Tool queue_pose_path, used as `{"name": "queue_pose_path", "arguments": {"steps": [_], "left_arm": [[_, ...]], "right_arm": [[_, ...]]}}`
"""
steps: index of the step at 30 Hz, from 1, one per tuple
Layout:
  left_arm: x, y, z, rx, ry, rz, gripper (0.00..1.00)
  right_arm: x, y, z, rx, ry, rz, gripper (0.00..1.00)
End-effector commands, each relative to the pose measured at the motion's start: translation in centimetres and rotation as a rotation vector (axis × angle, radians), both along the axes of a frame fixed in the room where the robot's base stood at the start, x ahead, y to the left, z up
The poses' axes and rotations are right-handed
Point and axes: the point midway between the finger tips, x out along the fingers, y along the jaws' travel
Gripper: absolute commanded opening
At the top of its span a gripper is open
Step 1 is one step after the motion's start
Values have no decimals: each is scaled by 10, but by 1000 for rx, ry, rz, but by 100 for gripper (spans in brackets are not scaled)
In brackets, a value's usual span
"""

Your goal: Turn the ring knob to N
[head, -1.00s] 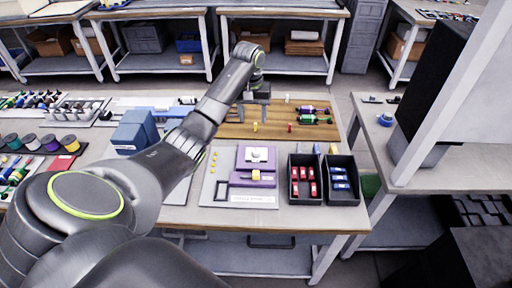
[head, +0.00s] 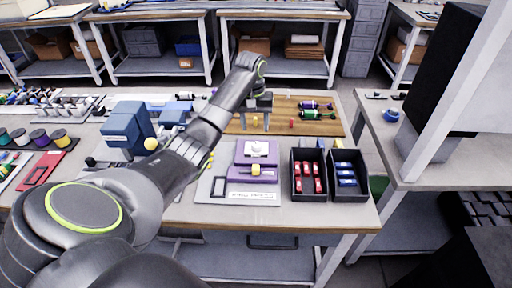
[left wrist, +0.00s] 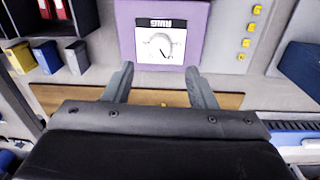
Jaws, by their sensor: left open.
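A purple unit (head: 240,158) stands on a light board on the table, with a white knob (head: 257,150) on its upper face. The left wrist view shows its purple panel (left wrist: 197,40), an upside-down label that seems to read RING, and the pale round ring knob (left wrist: 160,46). A dark pointer line on the knob points to the lower right in that view. My left gripper (head: 260,122) is open and empty, beyond the unit in the head view. In the left wrist view its fingertips (left wrist: 160,72) appear just below the panel, apart from the knob. My right gripper is not in view.
Two black bins with red (head: 305,178) and blue (head: 347,175) pieces stand to the right of the unit. A wooden board (head: 335,122) with purple and green tools lies behind. A blue box (head: 127,125) stands left of my arm.

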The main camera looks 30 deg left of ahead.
Motion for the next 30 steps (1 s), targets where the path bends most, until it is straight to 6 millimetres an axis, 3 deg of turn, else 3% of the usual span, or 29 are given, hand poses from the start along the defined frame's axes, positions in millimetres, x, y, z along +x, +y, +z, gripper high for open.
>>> {"name": "queue_pose_path", "arguments": {"steps": [6,10,15,24,30], "left_arm": [[-1,-3,-44,-3,8,0,51],[0,-3,-61,-2,6,1,51],[1,-4,-73,-1,4,0,51],[1,-4,-75,-1,3,0,51],[1,-4,-75,-1,3,0,25]], "right_arm": [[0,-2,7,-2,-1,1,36],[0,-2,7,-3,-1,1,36],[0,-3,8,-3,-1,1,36],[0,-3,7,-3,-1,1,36],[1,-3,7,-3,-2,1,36]]}}
